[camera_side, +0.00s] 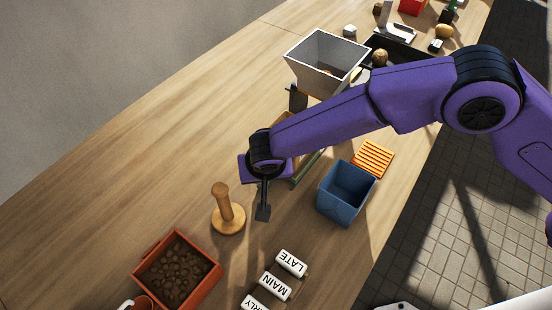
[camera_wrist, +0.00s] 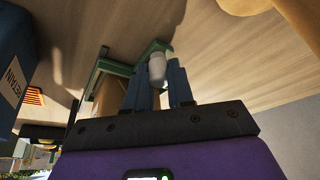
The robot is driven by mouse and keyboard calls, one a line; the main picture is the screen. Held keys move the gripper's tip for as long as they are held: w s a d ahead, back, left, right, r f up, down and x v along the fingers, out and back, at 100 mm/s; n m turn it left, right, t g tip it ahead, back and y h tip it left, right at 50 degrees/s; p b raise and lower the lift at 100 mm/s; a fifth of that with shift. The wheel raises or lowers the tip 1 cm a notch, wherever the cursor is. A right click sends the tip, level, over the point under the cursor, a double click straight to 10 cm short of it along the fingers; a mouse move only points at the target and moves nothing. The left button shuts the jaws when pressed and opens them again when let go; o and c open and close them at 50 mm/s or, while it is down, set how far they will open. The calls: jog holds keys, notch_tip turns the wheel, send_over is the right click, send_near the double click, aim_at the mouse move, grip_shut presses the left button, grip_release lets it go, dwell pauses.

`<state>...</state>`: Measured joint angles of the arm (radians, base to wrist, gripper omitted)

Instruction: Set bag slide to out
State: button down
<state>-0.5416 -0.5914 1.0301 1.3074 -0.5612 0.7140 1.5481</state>
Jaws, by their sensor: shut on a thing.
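My gripper (camera_side: 263,212) points down over the table, between the round wooden stand and the blue bin. In the wrist view its two dark fingers (camera_wrist: 156,88) are shut on a white knob (camera_wrist: 157,66). A green frame (camera_wrist: 112,68) reaches up to the knob; I take it to be the bag slide. In the side view green rails (camera_side: 309,166) run from behind my wrist toward the grey hopper. My wrist hides the knob there, and I cannot tell how far along the slide stands.
A wooden peg stand (camera_side: 227,212) is close left of my gripper, and a blue bin (camera_side: 345,193) is to its right. A grey hopper (camera_side: 325,62) stands behind. Labelled white blocks (camera_side: 275,286) and a red soil box (camera_side: 177,272) are in front.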

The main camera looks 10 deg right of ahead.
jog(key=shift+s+a, duration=0.25)
jog(key=c, duration=1)
grip_release()
jog(key=shift+d, duration=0.1)
jog(key=shift+r, duration=0.25)
jog(key=v, duration=1.7)
